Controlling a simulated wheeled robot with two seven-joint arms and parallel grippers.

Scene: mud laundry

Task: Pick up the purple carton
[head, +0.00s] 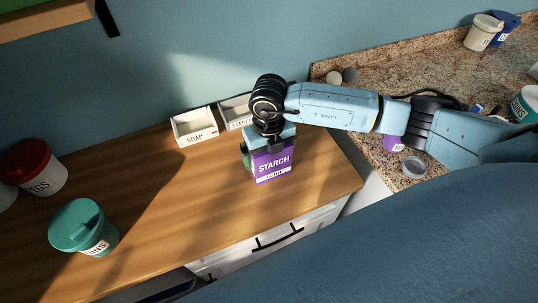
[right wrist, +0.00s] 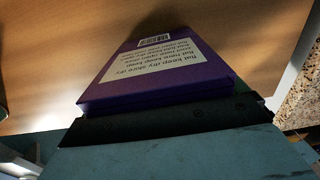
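The purple carton (head: 272,166), marked STARCH, is upright near the middle of the wooden counter. My right gripper (head: 270,146) comes down from above at the carton's top edge. In the right wrist view, the carton (right wrist: 180,62) shows a purple face with a pale printed label and barcode. A dark part of my right gripper (right wrist: 165,122) lies across the near end of the carton. The fingertips and any gap between them and the carton are hidden, so its grip is unclear. My left gripper is not in view.
A green item (head: 245,156) stands close behind the carton's left side. White trays marked SOAP (head: 195,127) and STARCH (head: 237,111) sit behind. A teal-lidded tub (head: 84,229) and a red-lidded tub (head: 35,168) stand at left. A granite counter (head: 440,65) is at right.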

